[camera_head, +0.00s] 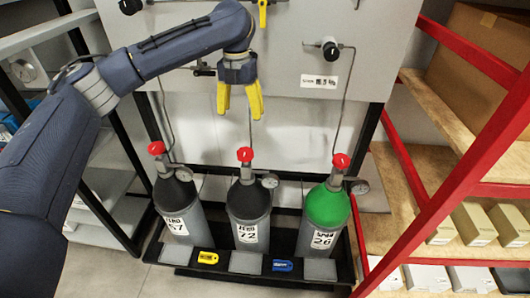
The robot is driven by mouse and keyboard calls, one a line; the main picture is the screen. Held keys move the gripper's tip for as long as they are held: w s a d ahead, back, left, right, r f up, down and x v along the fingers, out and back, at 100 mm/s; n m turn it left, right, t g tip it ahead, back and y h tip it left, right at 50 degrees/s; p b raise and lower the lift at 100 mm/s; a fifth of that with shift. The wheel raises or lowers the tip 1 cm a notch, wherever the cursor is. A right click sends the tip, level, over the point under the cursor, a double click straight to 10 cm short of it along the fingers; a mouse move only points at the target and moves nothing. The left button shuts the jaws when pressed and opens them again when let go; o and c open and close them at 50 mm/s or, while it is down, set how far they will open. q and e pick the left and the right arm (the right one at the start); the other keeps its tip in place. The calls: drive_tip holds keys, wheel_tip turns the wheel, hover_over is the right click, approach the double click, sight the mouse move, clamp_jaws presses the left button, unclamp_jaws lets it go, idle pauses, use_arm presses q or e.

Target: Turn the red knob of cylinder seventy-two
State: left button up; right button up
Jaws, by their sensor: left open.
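Cylinder seventy-two (248,205) is the middle one of three, grey with a dark top and a label reading 72. Its red knob (245,154) sits on top of the valve, with a gauge (270,181) at its right. My left gripper (241,116) has yellow fingers, points down and is open and empty. In the picture it is just above the red knob and apart from it. My right gripper is not in view.
The left cylinder (178,204) and the green-topped cylinder 26 (327,208) flank it, each with a red knob. Thin pipes run up to the panel (290,60). A red-framed shelf (440,190) stands at the right. Yellow (208,257) and blue (283,265) tags lie low in front.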

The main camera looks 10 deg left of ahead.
use_arm(q)
approach(244, 152)
drive_tip(key=f, duration=1)
drive_tip(key=shift+s+d, duration=0.15)
drive_tip(key=shift+d, duration=0.1)
drive_tip(key=shift+f, duration=0.1)
drive_tip(key=c, duration=1.2)
drive_tip(key=shift+c, duration=0.2)
